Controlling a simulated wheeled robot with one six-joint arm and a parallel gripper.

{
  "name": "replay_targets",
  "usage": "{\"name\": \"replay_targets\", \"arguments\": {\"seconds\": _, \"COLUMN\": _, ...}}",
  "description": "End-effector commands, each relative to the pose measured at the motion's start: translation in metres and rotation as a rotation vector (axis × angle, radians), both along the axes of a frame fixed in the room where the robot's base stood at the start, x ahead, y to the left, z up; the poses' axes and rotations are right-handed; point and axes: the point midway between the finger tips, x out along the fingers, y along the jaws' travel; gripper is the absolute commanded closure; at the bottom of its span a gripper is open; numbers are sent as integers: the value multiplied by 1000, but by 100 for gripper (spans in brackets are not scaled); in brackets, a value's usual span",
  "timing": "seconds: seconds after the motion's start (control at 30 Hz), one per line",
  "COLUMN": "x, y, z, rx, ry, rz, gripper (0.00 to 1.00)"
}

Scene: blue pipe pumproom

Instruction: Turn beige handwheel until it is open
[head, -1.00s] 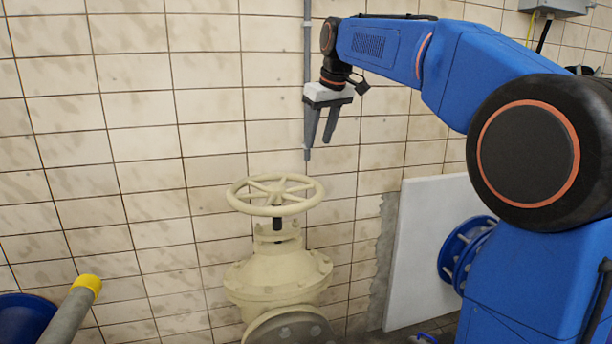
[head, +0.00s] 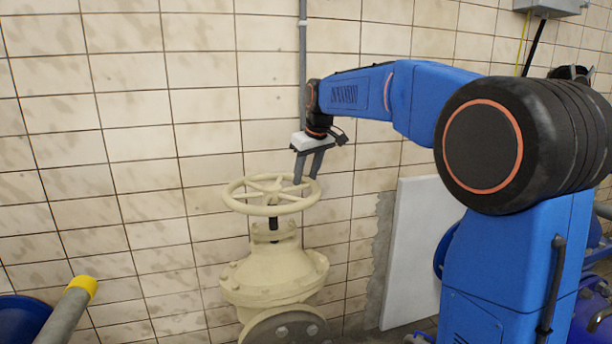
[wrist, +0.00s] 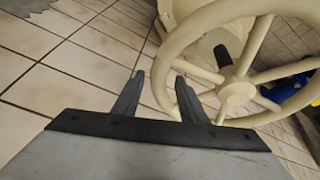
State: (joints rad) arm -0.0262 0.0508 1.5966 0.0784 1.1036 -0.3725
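The beige handwheel (head: 240,203) is a spoked ring lying level on top of a beige valve body (head: 272,278). In the wrist view the handwheel (wrist: 172,48) fills the upper right, with its hub and dark stem end showing. My gripper (head: 305,180) is above the wheel's right rear rim, fingers pointing down. In the wrist view my gripper (wrist: 160,76) is open and empty, with a gap between its fingers. Its right finger overlaps the near edge of the rim in the picture. I cannot tell whether it touches the rim.
A tiled wall (head: 120,120) stands close behind the valve, with a thin grey vertical pipe (head: 302,60) on it. A white panel (head: 410,250) leans at the right. A grey pipe with a yellow end (head: 83,286) is at lower left. Space left of the wheel is clear.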

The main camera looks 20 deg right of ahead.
Motion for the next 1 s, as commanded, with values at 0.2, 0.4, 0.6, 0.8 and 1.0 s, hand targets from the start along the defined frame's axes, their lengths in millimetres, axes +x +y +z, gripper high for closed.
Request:
{"name": "replay_targets", "arguments": {"seconds": 0.2, "x": 0, "y": 0, "z": -1, "rx": 0, "ry": 0, "rz": 0, "gripper": 61}}
{"name": "replay_targets", "arguments": {"seconds": 0.4, "x": 0, "y": 0, "z": -1, "rx": 0, "ry": 0, "rz": 0, "gripper": 97}}
{"name": "replay_targets", "arguments": {"seconds": 0.6, "x": 1, "y": 0, "z": -1, "rx": 0, "ry": 0, "rz": 2, "gripper": 100}}
{"name": "replay_targets", "arguments": {"seconds": 0.8, "x": 5, "y": 2, "z": -1, "rx": 0, "ry": 1, "rz": 39, "gripper": 100}}
{"name": "replay_targets", "arguments": {"seconds": 1.0, "x": 17, "y": 8, "z": -1, "rx": 1, "ry": 0, "rz": 146, "gripper": 100}}
